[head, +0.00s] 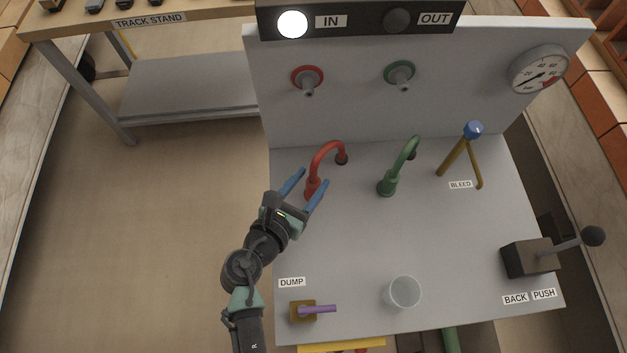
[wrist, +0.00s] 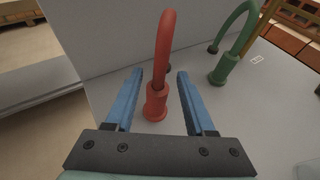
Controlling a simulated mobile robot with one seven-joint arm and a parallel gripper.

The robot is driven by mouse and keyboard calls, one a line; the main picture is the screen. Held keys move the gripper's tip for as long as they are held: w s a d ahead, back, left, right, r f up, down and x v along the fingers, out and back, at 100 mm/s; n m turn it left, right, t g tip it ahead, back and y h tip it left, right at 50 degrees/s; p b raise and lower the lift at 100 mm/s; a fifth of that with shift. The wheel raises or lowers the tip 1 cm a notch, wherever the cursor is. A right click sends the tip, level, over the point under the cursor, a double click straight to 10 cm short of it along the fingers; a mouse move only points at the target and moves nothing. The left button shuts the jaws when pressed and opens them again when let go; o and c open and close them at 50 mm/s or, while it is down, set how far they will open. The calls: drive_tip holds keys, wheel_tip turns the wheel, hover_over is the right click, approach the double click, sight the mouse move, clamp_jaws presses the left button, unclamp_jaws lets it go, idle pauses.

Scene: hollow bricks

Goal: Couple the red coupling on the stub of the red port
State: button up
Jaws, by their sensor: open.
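The red coupling (head: 311,188) is a short red collar on the end of a curved red hose (head: 326,149). It stands upright on the grey bench, or very close to it. The red port (head: 307,78) is a red ring with a grey stub (head: 308,90) on the upright panel behind, and nothing is on the stub. My gripper (head: 314,177) is open, its blue fingers on either side of the coupling. In the wrist view the coupling (wrist: 157,103) shows between the fingers, with gaps on both sides; I cannot tell their exact height against it.
A green hose with its coupling (head: 387,187) stands to the right, below the green port (head: 400,75). The BLEED valve (head: 473,130), a lever box (head: 530,257), a clear cup (head: 403,292) and the DUMP valve (head: 303,311) are also on the bench. The IN lamp (head: 292,24) is lit.

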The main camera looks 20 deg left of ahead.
drive_tip(key=x, duration=0.5)
drive_tip(key=shift+w+f, duration=0.15)
drive_tip(key=shift+f, duration=0.15)
clamp_jaws()
